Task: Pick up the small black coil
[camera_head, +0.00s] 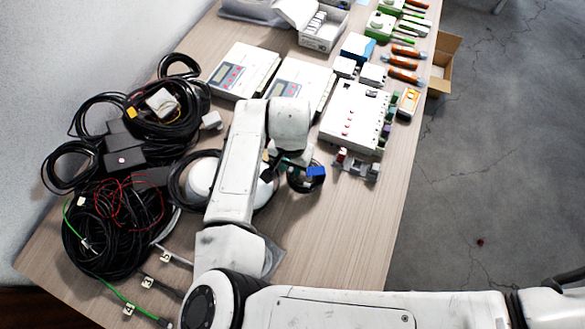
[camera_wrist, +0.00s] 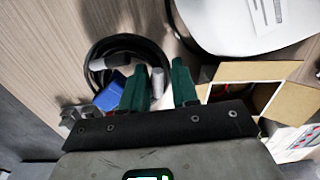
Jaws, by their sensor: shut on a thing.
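The small black coil (camera_head: 306,189) is at the middle of the wooden table, partly hidden by my gripper (camera_head: 284,168). A blue connector (camera_head: 316,171) shows on it. In the wrist view the coil (camera_wrist: 93,62) curves beyond the green fingertips, with the blue connector (camera_wrist: 113,90) and a light grey plug at its side. My gripper (camera_wrist: 159,88) is shut on part of the coil, with a grey piece showing between the fingers. Whether the coil is clear of the table cannot be told.
A large heap of black cables (camera_head: 115,230) lies to the left. White instruments (camera_head: 243,72) and a white terminal box (camera_head: 355,115) stand behind. A small grey part (camera_head: 358,165) lies to the right of the coil. The table front right of the coil is bare.

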